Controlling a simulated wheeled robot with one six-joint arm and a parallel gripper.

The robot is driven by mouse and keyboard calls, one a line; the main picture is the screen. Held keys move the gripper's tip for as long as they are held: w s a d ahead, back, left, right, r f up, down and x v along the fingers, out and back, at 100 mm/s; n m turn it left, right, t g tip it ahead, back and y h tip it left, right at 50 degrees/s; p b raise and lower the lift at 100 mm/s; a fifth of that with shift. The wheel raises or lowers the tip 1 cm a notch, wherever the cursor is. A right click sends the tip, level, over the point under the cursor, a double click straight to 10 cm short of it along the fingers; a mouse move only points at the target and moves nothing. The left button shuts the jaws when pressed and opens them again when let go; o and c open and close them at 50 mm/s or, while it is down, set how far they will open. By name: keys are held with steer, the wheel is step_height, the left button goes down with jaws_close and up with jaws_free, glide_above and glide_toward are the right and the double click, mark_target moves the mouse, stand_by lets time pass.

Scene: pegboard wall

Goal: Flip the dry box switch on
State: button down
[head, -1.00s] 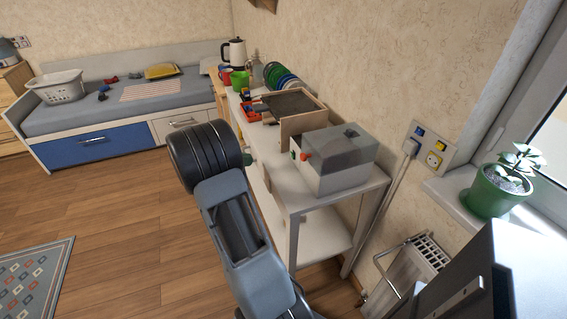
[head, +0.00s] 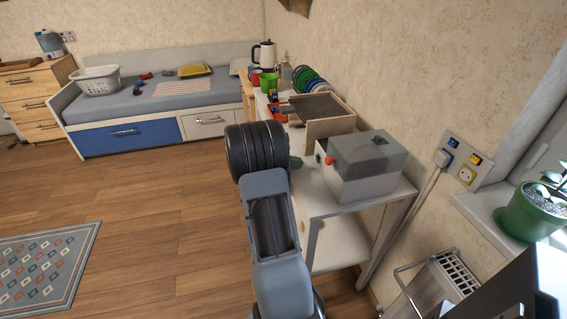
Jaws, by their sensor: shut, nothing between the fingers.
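The dry box, a grey box with a smoky see-through lid (head: 368,152), stands on the near end of a white shelf table. Its left-facing side bears a red knob (head: 329,160) and a small green part (head: 318,158) beside it. I cannot tell whether either is the switch, or its position. My arm rises in front, left of the box, with a dark ribbed joint at its top. Only a small dark green tip of my gripper (head: 297,163) shows past that joint, shut and empty, left of the box with a gap in the picture. The rest is hidden.
A wall panel (head: 467,160) right of the box holds a plug, a blue part and yellow parts. A wooden tray (head: 322,108), cups and a dish rack stand behind the box. A potted plant (head: 530,212) is on the sill.

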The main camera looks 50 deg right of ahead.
mark_target(317, 159)
steer(key=shift+s+d+r, duration=0.4)
steer(key=shift+s+d, duration=0.25)
steer(key=shift+d, duration=0.2)
steer(key=shift+s+d+r, duration=0.35)
steer(key=shift+s+d, duration=0.25)
steer(key=shift+d, duration=0.2)
